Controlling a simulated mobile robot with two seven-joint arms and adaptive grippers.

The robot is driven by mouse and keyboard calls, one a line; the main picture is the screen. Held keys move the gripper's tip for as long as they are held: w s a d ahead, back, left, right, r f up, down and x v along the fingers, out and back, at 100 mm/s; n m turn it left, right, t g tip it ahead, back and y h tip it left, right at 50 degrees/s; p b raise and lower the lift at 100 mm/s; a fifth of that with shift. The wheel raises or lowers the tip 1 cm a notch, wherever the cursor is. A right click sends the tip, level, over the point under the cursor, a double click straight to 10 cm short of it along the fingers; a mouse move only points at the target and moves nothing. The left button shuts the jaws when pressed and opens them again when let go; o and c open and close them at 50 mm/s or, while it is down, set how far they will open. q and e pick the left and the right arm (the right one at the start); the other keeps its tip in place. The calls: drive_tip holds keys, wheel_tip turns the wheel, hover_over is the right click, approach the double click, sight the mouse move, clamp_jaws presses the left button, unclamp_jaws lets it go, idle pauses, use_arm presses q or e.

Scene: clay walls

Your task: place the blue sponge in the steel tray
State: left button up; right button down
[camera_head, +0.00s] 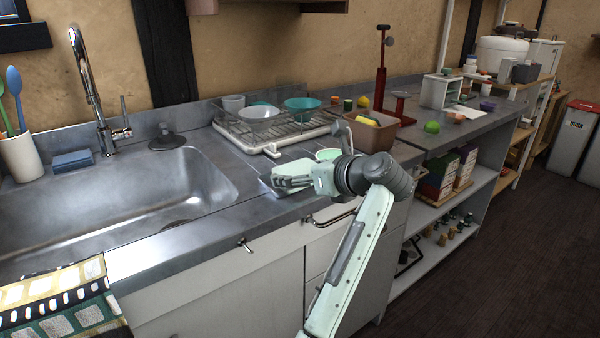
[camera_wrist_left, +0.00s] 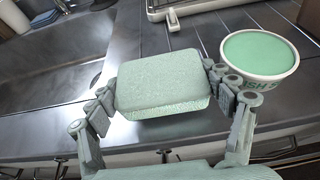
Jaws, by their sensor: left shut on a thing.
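A blue sponge (camera_head: 73,160) lies on the counter behind the sink, left of the tap. My left gripper (camera_head: 285,180) is over the counter right of the sink. It is shut on a pale green sponge-like block (camera_wrist_left: 162,83), gripped between both fingers in the left wrist view. The same block (camera_head: 294,168) shows partly behind the fingers in the head view. My right gripper is out of view.
A green-topped tub (camera_wrist_left: 259,54) stands close to the right finger. A dish rack (camera_head: 275,128) with bowls and a brown bin (camera_head: 372,132) stand behind the gripper. The sink basin (camera_head: 130,205) is open at the left. A patterned towel (camera_head: 60,310) hangs in front.

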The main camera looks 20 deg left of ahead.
use_arm(q)
drive_tip(key=o, duration=0.7)
